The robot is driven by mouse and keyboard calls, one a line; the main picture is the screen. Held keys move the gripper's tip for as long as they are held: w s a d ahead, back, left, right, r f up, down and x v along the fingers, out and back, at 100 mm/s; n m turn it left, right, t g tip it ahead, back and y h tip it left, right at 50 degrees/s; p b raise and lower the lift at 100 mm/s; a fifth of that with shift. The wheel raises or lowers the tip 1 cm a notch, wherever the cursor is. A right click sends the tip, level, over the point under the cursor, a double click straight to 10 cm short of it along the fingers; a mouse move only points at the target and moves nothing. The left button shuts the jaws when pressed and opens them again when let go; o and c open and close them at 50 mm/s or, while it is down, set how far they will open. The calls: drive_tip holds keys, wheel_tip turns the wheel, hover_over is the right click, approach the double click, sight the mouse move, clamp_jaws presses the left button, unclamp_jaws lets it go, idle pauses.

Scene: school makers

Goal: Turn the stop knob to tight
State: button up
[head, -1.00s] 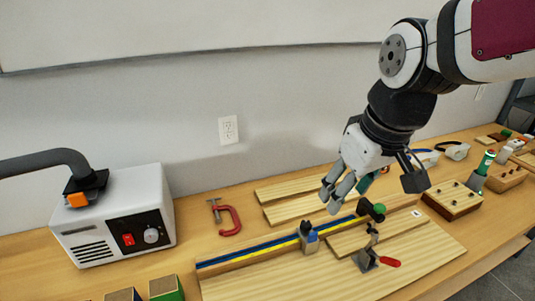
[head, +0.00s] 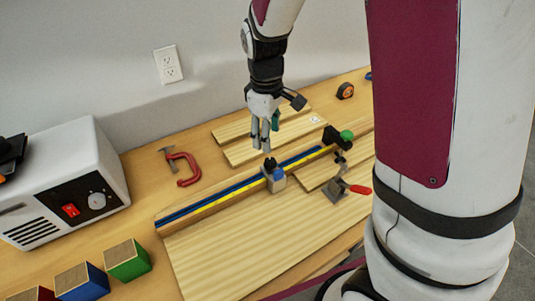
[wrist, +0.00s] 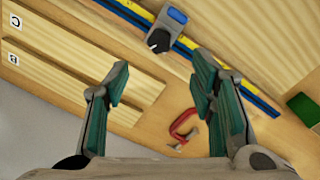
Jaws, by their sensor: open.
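The stop (head: 274,177) is a small grey block with a blue part and a dark knob (head: 269,163) on top. It sits on a rail (head: 235,191) with blue and yellow strips. My gripper (head: 265,146) points down above the boards, just behind the stop in the head view. In the wrist view the gripper (wrist: 162,92) has its two green-padded fingers wide apart with nothing between them. The stop (wrist: 172,22) with its dark knob (wrist: 159,41) shows beyond the fingertips, near the top edge. The gripper does not touch the knob.
A red clamp (head: 184,168) lies left of the rail. A toggle clamp with a red handle (head: 359,189) stands right of the stop. A green knob (head: 347,135) is at the rail's far end. A white machine (head: 70,175) and coloured blocks (head: 127,260) are at left.

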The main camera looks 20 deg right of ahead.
sight(270, 161)
drive_tip(key=f, duration=1)
drive_tip(key=shift+w+d+f+b, duration=0.15)
drive_tip(key=shift+w+d+b, duration=0.05)
drive_tip(key=shift+d+b, duration=0.1)
drive_tip(key=c, duration=1.2)
